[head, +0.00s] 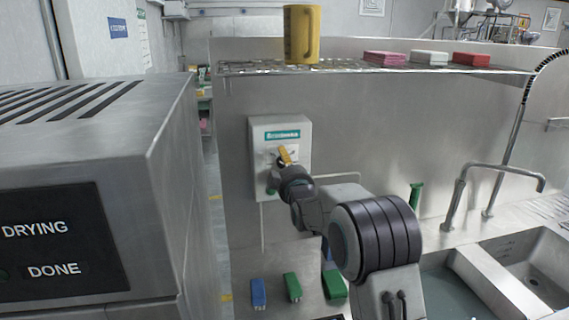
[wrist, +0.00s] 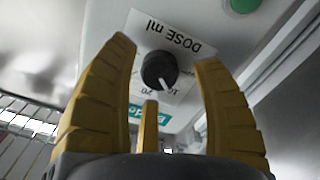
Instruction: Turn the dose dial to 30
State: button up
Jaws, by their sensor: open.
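The dose dial is a round black knob with a white pointer line. In the wrist view the dial (wrist: 160,70) sits on a white label reading "DOSE ml" upside down, with scale numbers only partly readable. The pointer slants toward the lower right of that picture. My gripper (wrist: 163,62) is open, with its yellow fingers left and right of the dial and visible gaps on both sides. I cannot tell how far the fingertips are from the panel. In the head view my gripper (head: 284,155) is in front of the grey dispenser box (head: 292,131) and hides the dial.
A green button (wrist: 245,5) is on the same panel. A sink (head: 535,265) is at right, a large steel machine (head: 95,150) at left.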

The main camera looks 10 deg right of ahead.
jog(key=shift+o, duration=0.2)
jog(key=shift+w, duration=0.1)
jog(key=c, duration=1.2)
